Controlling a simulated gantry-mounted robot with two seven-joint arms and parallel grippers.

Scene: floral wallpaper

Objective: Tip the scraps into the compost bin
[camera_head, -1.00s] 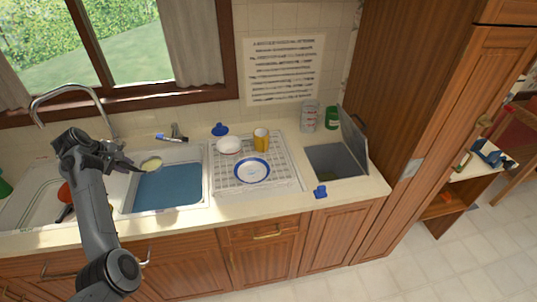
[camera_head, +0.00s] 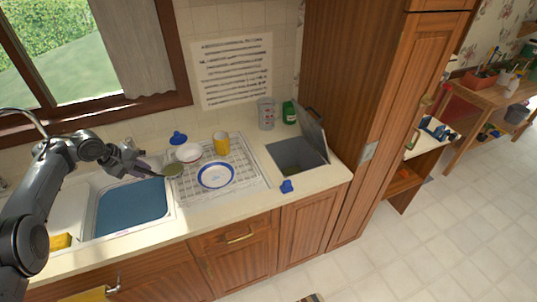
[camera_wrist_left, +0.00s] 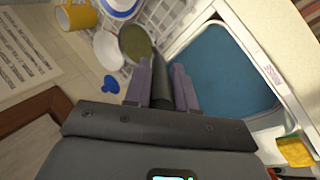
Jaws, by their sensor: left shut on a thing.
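My left gripper (camera_head: 152,168) is shut on the dark handle (camera_wrist_left: 162,88) of a small round strainer-like tool. Its olive-brown round head (camera_head: 173,170) is over the left edge of the dish rack, and it also shows in the left wrist view (camera_wrist_left: 135,42). Whether scraps lie in the head is too small to tell. The compost bin looks to be the dark square opening (camera_head: 295,156) in the counter to the right of the rack. Its hinged lid (camera_head: 314,130) stands open on the right side. My right gripper is in neither view.
The dish rack (camera_head: 252,182) holds a white bowl (camera_head: 188,153), a blue-rimmed plate (camera_head: 215,175) and a yellow mug (camera_head: 221,143). A clear jar (camera_head: 266,113) and green can (camera_head: 290,114) stand behind the bin. A blue object (camera_head: 287,186) sits in front. The blue sink basin (camera_head: 130,206) is left.

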